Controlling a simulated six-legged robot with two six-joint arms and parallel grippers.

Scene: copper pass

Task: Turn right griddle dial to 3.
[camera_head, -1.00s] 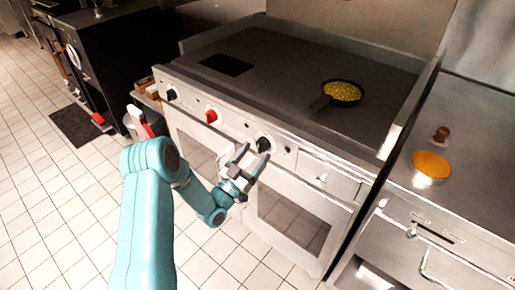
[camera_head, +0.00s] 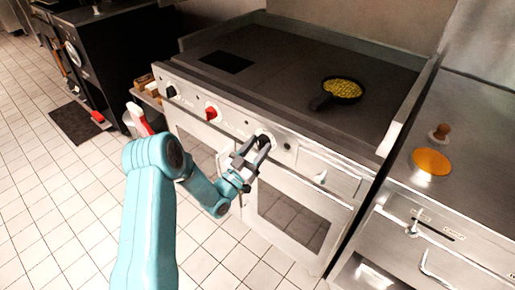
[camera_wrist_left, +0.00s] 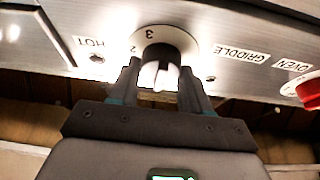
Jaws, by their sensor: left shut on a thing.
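The right griddle dial (camera_head: 265,136) is on the griddle's front panel, mostly covered by my left gripper (camera_head: 251,150) in the head view. In the left wrist view its white disc (camera_wrist_left: 180,38) carries a 3 near the top and a 2 at its left. The dial's knob (camera_wrist_left: 160,76) sits between the two fingers of my left gripper, which is shut on it. A white ridge shows on the knob; its exact setting is hard to read. My right gripper is not in view.
A red dial (camera_head: 211,113) and a black dial (camera_head: 171,91) sit farther left on the panel; the red one also shows in the wrist view (camera_wrist_left: 308,93). A pan of yellow food (camera_head: 341,90) stands on the griddle top. Oven doors (camera_head: 290,212) are below.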

